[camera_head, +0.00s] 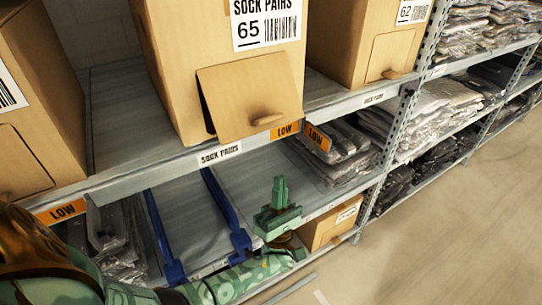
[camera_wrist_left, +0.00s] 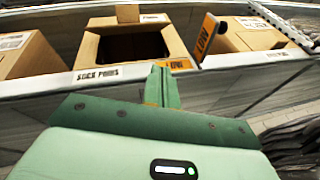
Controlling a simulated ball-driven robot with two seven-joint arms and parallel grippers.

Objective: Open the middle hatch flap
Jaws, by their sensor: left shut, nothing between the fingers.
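The middle cardboard box (camera_head: 170,50), labelled SOCK PAIRS 65, stands on the upper shelf. Its hatch flap (camera_head: 235,95) with a peg handle (camera_head: 267,118) stands out from the box front, a dark gap showing at its left edge. In the left wrist view, the box's hatch opening (camera_wrist_left: 135,47) is dark and uncovered, with the flap raised above it and its peg (camera_wrist_left: 127,12) at the top. My green left gripper (camera_head: 279,188) points up, shut and empty, below and in front of the shelf edge, apart from the flap. My right gripper is out of view.
Similar boxes stand at left (camera_head: 30,90) and right (camera_head: 345,40). Orange LOW tags (camera_head: 318,137) stick out from the shelf edge (camera_head: 130,180). Blue rails (camera_head: 225,210) and bagged garments (camera_head: 345,150) lie on the lower shelf. The floor at right is clear.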

